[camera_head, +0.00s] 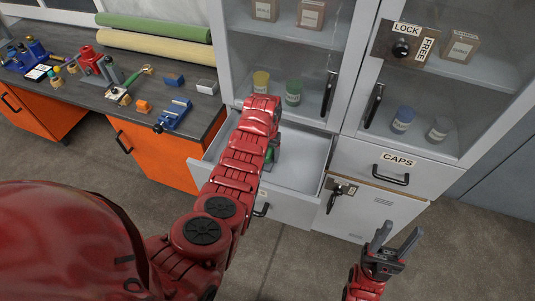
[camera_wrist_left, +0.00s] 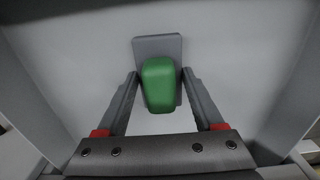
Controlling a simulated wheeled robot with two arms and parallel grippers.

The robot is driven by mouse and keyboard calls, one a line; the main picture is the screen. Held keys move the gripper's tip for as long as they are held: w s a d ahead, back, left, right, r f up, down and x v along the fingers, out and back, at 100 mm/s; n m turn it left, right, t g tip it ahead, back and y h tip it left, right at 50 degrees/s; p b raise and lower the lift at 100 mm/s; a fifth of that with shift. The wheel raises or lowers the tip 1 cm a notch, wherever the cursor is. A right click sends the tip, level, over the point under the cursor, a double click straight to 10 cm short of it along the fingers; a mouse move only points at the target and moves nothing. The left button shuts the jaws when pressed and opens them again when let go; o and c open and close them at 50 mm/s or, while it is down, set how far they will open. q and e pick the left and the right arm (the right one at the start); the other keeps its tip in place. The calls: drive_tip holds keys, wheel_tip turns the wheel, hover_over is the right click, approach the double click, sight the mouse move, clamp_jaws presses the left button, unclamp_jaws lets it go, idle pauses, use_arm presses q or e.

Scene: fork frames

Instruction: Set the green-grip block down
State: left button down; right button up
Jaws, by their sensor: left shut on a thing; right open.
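The green-grip block (camera_wrist_left: 158,84) is a grey block with a rounded green grip. My left gripper (camera_wrist_left: 158,92) has a finger on each side of the green grip and is shut on it. The block is inside the open drawer (camera_wrist_left: 240,70), over its pale floor; I cannot tell whether it touches the floor. In the head view a bit of the green grip (camera_head: 269,154) shows beside my left arm, which hides most of the gripper. My right gripper (camera_head: 388,242) is open and empty, in front of the cabinet at the lower right.
The open drawer (camera_head: 312,157) juts from the glass-fronted cabinet, its right part bare. A drawer labelled CAPS (camera_head: 393,168) is shut to the right. A workbench (camera_head: 90,98) with tools, a blue vise (camera_head: 173,115) and an orange block (camera_head: 143,106) stands at the left.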

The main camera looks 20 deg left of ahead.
sight(268, 151)
use_arm(q)
drive_tip(key=shift+f, duration=0.25)
unclamp_jaws()
drive_tip(key=shift+r, duration=0.1)
wheel_tip(268, 151, up, 6)
drive_tip(key=shift+w+f+b, duration=0.1)
drive_tip(key=shift+f+b, duration=0.1)
drive_tip(key=shift+b, duration=1.05)
wheel_tip(268, 151, up, 5)
drive_tip(key=shift+d+r+p, duration=0.1)
drive_tip(key=shift+r+p, duration=0.05)
drive_tip(key=shift+p, duration=0.75)
drive_tip(key=shift+r, duration=0.5)
